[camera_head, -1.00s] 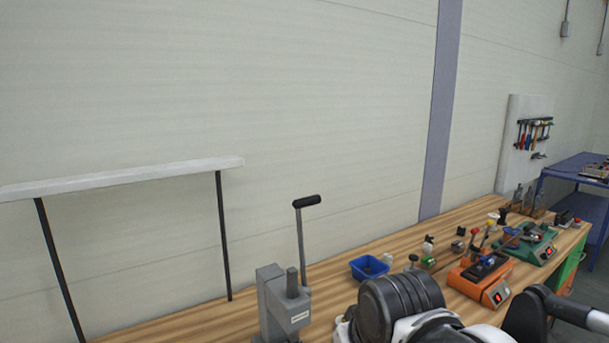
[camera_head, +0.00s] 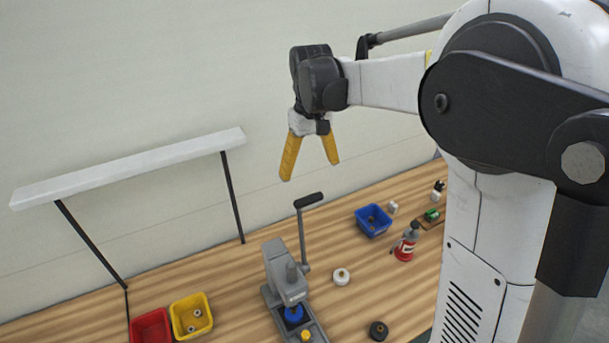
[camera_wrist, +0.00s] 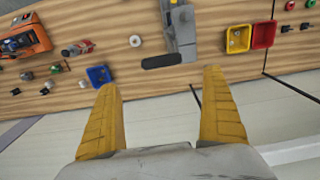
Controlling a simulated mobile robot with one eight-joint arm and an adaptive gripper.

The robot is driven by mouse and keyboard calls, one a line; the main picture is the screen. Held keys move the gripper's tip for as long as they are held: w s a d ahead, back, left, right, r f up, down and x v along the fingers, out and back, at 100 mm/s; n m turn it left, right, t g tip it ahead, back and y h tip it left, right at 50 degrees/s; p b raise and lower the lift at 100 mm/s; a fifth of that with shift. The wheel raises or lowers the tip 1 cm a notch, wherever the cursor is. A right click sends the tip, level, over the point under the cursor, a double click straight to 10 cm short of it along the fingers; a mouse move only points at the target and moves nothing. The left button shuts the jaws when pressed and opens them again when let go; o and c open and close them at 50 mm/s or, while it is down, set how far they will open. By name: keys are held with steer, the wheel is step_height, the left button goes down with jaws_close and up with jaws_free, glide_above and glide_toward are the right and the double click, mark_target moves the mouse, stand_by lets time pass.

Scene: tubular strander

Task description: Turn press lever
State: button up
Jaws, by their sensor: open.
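The press (camera_head: 283,276) is a grey bench press on the wooden bench. Its lever (camera_head: 301,230) stands upright on the right side, topped by a black handle (camera_head: 309,200). My gripper (camera_head: 310,170) has yellow fingers spread apart, pointing down, and is empty. In the head view it appears just above the lever handle, not touching it. In the wrist view the black handle (camera_wrist: 162,61) lies beyond and between the fingertips, with the grey press (camera_wrist: 181,30) behind it. A blue piece (camera_head: 293,313) sits under the press ram.
A yellow bin (camera_head: 205,302) and a red bin (camera_head: 150,328) stand left of the press. A blue bin (camera_head: 361,218), a red bottle (camera_head: 404,249), a white round part (camera_head: 341,276) and a black round part (camera_head: 378,331) lie right. A white shelf (camera_head: 130,168) stands behind.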

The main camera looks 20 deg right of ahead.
mark_target(309, 196)
step_height(309, 196, down, 10)
steer(key=shift+s+f+p, duration=0.15)
steer(key=shift+f+p, duration=0.05)
steer(key=shift+p, duration=0.5)
steer(key=c, duration=1.4)
